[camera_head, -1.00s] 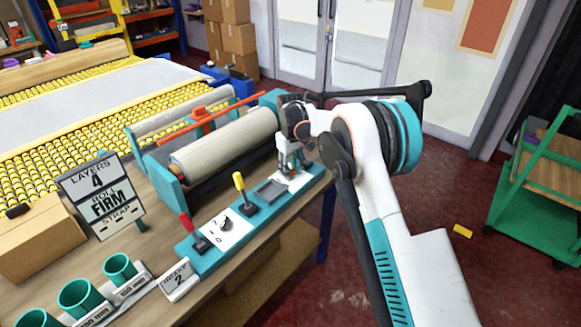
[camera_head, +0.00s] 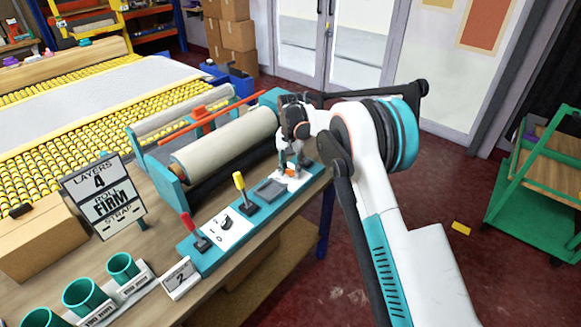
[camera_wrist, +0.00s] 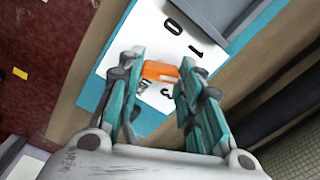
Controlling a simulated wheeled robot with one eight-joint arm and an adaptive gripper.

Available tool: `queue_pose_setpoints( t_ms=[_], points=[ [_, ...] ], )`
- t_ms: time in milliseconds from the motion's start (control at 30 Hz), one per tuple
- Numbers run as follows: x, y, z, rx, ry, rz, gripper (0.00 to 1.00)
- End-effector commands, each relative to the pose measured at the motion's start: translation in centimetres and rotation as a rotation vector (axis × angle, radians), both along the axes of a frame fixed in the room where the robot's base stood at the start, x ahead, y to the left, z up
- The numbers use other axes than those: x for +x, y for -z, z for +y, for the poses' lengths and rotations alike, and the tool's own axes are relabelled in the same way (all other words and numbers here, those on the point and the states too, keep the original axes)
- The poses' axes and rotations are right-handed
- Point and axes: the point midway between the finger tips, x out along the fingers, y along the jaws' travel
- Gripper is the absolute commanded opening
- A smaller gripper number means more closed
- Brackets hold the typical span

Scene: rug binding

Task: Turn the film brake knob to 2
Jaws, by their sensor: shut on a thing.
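An orange knob (camera_wrist: 160,72) stands on a white dial plate (camera_wrist: 148,42) with printed digits. A 0, a 1 and a 3 are readable; a further mark by the left finger is unclear. The knob's bar lies roughly crosswise in the wrist view. My gripper (camera_wrist: 158,76) is shut on the knob, one finger at each end. In the head view my gripper (camera_head: 291,165) is over the dial at the far end of the teal control panel (camera_head: 205,258). Which digit the knob points to cannot be told. A small card (camera_head: 180,278) shows a 2.
The panel also has a yellow lever (camera_head: 240,188), a red lever (camera_head: 193,229), a black knob (camera_head: 226,223) and a grey pad (camera_head: 269,190). The film roll (camera_head: 225,142) lies just behind. A sign (camera_head: 103,197) stands left.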

Motion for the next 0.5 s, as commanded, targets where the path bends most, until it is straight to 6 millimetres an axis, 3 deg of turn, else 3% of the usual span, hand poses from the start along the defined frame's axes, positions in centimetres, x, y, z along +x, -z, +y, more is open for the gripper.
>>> queue_pose_setpoints(
  t_ms=[500],
  points=[
    [0.00,0.02,-0.02,0.000,0.230,0.000,0.09]
  ],
)
